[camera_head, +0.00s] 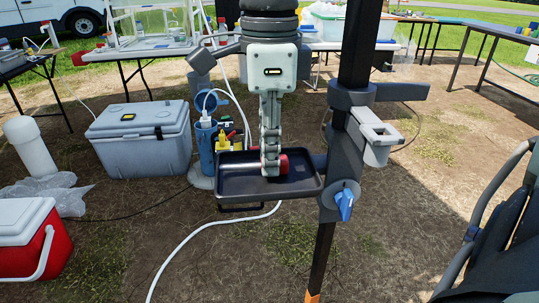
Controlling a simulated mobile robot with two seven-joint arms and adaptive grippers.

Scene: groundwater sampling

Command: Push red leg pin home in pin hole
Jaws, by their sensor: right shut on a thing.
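My right gripper (270,168) comes down from the top middle, over a small black tray. Its fingers are shut on the red leg pin (284,163). The red head shows just right of the fingers, and a pale metal shaft extends left above the tray. A black leg (357,45) with an orange tip stands right of the gripper and carries a dark bracket (330,185) with a blue knob. I cannot make out the pin hole. The pin appears apart from the leg. My left gripper is out of view.
The black tray (232,185) is joined to the bracket, close under my right gripper. A grey cooler (140,150), a blue cylinder (207,150) and a red cooler (20,250) stand on the left. A white hose (185,255) crosses the ground. A dark folding chair (500,240) stands at right.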

